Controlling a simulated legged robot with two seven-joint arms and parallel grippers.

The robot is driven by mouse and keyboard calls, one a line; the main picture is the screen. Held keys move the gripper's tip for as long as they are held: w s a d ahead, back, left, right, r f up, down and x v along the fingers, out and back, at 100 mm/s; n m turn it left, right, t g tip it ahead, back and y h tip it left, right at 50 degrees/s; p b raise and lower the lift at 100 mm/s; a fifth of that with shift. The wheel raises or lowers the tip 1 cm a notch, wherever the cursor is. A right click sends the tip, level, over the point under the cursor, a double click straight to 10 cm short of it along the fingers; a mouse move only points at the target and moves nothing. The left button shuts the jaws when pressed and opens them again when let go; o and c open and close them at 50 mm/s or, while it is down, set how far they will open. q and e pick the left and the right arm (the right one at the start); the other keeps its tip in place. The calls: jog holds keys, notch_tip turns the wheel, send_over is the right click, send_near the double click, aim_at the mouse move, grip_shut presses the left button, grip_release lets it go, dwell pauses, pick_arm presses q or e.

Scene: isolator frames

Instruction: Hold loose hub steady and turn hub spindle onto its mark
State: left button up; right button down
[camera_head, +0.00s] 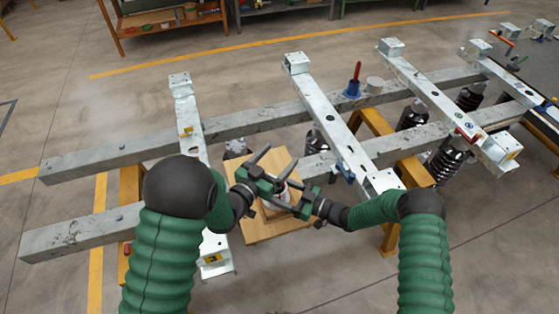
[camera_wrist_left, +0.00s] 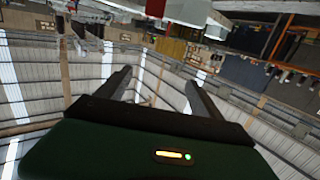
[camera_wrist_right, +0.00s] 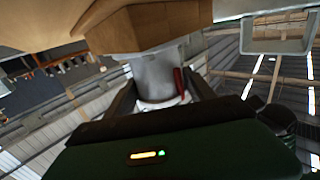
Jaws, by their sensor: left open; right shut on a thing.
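The hub (camera_head: 277,199) is a grey-white metal cylinder on a wooden board, partly hidden by my grippers in the head view. In the right wrist view the hub (camera_wrist_right: 157,78) shows as a smooth grey cylinder against the wooden block, with a dark red upright piece (camera_wrist_right: 179,80) at its side. My right gripper (camera_head: 276,194) is shut on the hub, its fingers on either side of it. My left gripper (camera_head: 281,155) is open above the hub, its fingers pointing up and away; the left wrist view shows nothing between them. I cannot make out the spindle or its mark.
The wooden board (camera_head: 253,229) lies between two long grey beams. White cross rails (camera_head: 325,115) rest on the beams at both sides. Dark ribbed insulators (camera_head: 447,160) are at right.

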pick_arm(q)
jog(key=s+a+f+g+y, duration=0.2)
jog(key=s+a+f+g, duration=0.1)
jog(key=s+a, duration=0.55)
jog(key=x, duration=0.4)
jog(key=s+d+x, duration=0.1)
jog(key=x, duration=0.7)
jog(key=shift+s+d+f, duration=0.25)
jog(key=shift+s+d, duration=0.05)
jog(key=shift+d, duration=0.05)
jog(key=c, duration=1.4)
